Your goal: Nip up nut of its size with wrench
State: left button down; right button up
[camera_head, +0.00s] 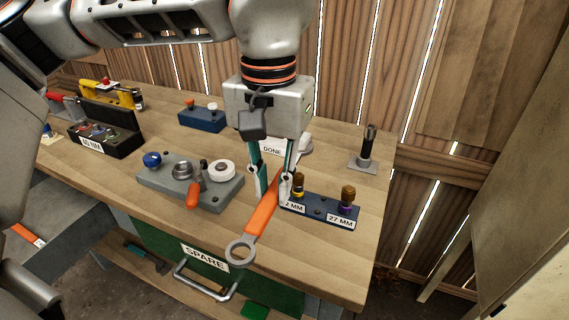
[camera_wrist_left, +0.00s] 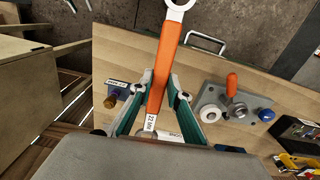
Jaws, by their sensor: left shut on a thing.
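My left gripper (camera_head: 271,194) points down over the bench and is shut on the orange handle of a wrench (camera_head: 262,214). The wrench's grey ring end juts toward the bench's front edge. In the left wrist view, the fingers (camera_wrist_left: 160,82) grip the handle (camera_wrist_left: 168,60) from both sides. A dark blue block (camera_head: 319,211) to the right carries two brass-coloured nut posts, one with a yellow band (camera_head: 298,187) and one with a purple band (camera_head: 348,196). Its labels read 27 MM and, partly covered, 22 MM. My right gripper is not in view.
A grey fixture (camera_head: 225,196) with a blue knob, white disc and orange lever stands left of the gripper. A DONE label (camera_head: 271,149) is behind it. A dark labelled box (camera_head: 105,138) is far left; a black-handled post (camera_head: 367,148) is back right. A SPARE drawer (camera_head: 205,258) is below.

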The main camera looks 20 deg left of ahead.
pick_arm(q)
jog(key=shift+s+r, duration=0.1)
jog(key=shift+s, duration=0.1)
jog(key=shift+r+p, duration=0.15)
jog(key=shift+p, duration=0.35)
jog(key=shift+f+b, duration=0.4)
jog(key=shift+f, duration=1.15)
notch_tip(320, 180, down, 2)
jog(key=shift+f+b, duration=0.15)
jog(key=shift+b, duration=0.45)
jog(key=shift+f, duration=0.75)
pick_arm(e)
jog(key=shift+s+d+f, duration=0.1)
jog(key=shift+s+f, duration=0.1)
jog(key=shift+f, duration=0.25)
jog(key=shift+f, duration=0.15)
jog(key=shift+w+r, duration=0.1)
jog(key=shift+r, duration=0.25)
